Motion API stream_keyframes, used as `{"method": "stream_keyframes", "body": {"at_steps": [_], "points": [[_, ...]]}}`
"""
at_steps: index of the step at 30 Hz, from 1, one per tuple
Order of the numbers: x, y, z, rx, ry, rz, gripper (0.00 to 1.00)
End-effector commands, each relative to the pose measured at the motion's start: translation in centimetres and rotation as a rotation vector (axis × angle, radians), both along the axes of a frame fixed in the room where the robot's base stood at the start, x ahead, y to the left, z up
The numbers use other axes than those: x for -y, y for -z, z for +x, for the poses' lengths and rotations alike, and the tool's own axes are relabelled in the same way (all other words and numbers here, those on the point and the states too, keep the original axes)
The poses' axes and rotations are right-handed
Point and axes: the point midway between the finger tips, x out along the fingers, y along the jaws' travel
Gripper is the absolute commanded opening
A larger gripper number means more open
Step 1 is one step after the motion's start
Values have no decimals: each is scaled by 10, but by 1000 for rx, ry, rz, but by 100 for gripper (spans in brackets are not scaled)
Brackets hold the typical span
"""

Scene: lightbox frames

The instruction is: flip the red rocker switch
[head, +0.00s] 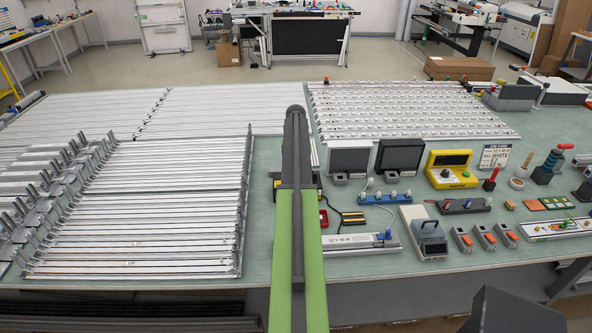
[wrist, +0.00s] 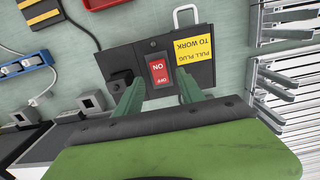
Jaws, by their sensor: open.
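The red rocker switch (wrist: 159,72), marked ON and OFF, sits on a dark box (wrist: 196,73) in the wrist view. The box has a yellow "PULL PLUG TO WORK" label (wrist: 194,48) beside the switch. I cannot tell which side of the rocker is pressed in. My gripper (wrist: 160,84) is open and empty. Its two green fingers lie on either side of the switch's OFF end in the picture; contact is not clear. In the head view my own arm hides the switch and the gripper.
A blue strip with knobs (wrist: 25,65) is to the left. Silver racks (wrist: 285,75) crowd the right. In the head view, a black-screened unit (head: 399,156) and other bench items stand right of my arm.

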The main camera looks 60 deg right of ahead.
Motion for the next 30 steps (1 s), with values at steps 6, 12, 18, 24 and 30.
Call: {"method": "stream_keyframes", "body": {"at_steps": [6,12,18,24,30], "points": [[2,-57,1,0,0,0,45],[3,-101,2,0,0,0,45],[4,-143,3,0,0,0,45],[5,-157,4,-1,-1,1,45],[5,-154,4,-1,-1,1,45]]}}
